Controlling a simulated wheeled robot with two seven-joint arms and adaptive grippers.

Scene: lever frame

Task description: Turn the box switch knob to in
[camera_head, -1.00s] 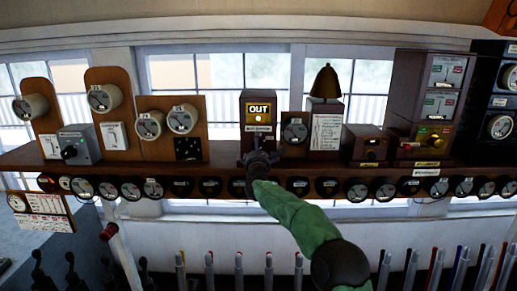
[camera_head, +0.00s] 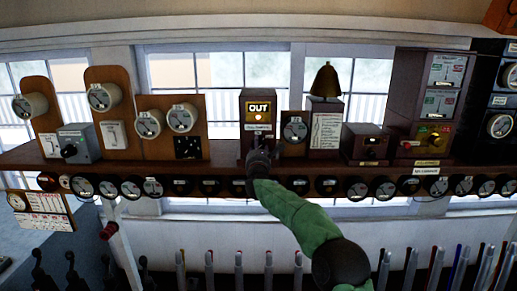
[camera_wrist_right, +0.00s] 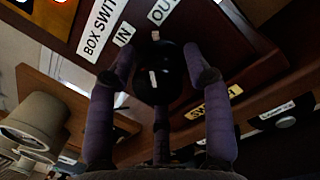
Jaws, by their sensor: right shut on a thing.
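The box switch (camera_head: 257,107) is an upright wooden box on the shelf, with a lit amber lamp and an "OUT" sign in the head view. My right gripper (camera_head: 261,146) is in front of its lower part and hides the knob there. In the right wrist view the round black knob (camera_wrist_right: 154,72) with a white mark sits between the fingers of my right gripper (camera_wrist_right: 160,78), which is shut on it. The "IN" label (camera_wrist_right: 125,34) and the "OUT" label (camera_wrist_right: 162,11) are on the box face beside the knob. My left gripper is not in view.
A dial instrument (camera_head: 294,131) and a brass bell (camera_head: 326,81) stand just right of the box. A twin-dial wooden panel (camera_head: 168,122) stands to the left. The shelf (camera_head: 225,160) has a row of round plates along its front edge. Several levers stand below.

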